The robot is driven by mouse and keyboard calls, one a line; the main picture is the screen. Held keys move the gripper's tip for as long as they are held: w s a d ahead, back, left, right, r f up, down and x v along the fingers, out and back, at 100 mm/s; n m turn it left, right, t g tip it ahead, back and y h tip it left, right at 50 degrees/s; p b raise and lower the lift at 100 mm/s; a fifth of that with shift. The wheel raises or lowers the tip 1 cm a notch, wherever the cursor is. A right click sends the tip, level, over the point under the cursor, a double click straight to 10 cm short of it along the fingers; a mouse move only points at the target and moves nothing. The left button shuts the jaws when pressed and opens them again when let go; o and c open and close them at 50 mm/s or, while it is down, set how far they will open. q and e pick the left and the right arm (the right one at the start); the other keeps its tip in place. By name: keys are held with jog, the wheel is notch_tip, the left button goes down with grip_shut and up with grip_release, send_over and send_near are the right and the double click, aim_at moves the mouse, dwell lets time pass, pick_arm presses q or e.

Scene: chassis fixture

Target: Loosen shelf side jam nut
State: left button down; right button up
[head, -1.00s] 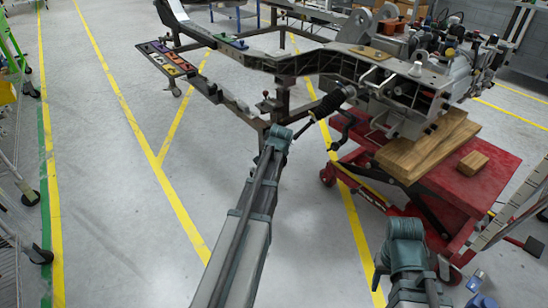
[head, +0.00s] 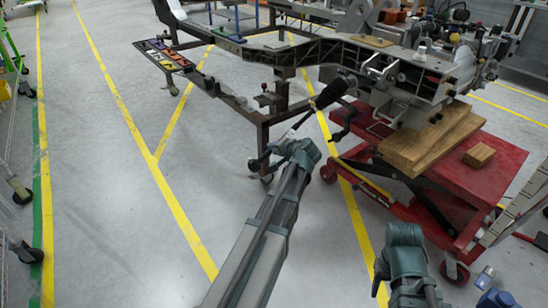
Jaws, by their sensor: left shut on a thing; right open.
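The chassis frame (head: 340,50) stands on stands and a lift. A ribbed black boot (head: 331,93) hangs at its near side. I cannot make out the jam nut at this size. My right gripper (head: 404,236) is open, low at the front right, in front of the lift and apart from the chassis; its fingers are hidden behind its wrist.
A red lift table (head: 500,165) carries a wood block (head: 430,142) under the chassis and a smaller block (head: 479,155). A tray of coloured parts (head: 160,55) sits at the left of the frame. Wheeled carts line the left edge. The floor between is clear.

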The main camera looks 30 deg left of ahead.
pick_arm(q)
jog(key=shift+w+d+f+n+g+y+b, duration=0.1)
jog(key=shift+f+n+g+y+b, duration=0.4)
jog(key=shift+y+b, duration=1.9)
jog(key=shift+w+d+f+n+g+y+b, duration=0.1)
jog(key=shift+n+g+y+b, duration=0.8)
jog(key=shift+b, duration=2.6)
jog(key=shift+w+d+f+n+g+y+b, duration=0.1)
jog(key=shift+f+n+g+y+b, duration=0.15)
jog(key=shift+n+y+b, duration=1.6)
jog(key=shift+m+y+b, duration=0.35)
jog(key=shift+m+b, duration=0.3)
jog(key=shift+b, duration=0.45)
jog(key=c, duration=0.6)
grip_release()
jog(key=shift+a, duration=0.1)
jog(key=b+v, duration=0.2)
jog(key=v, duration=0.5)
jog(key=shift+d, duration=0.25)
jog(key=shift+s+f, duration=0.1)
jog(key=shift+f, duration=0.05)
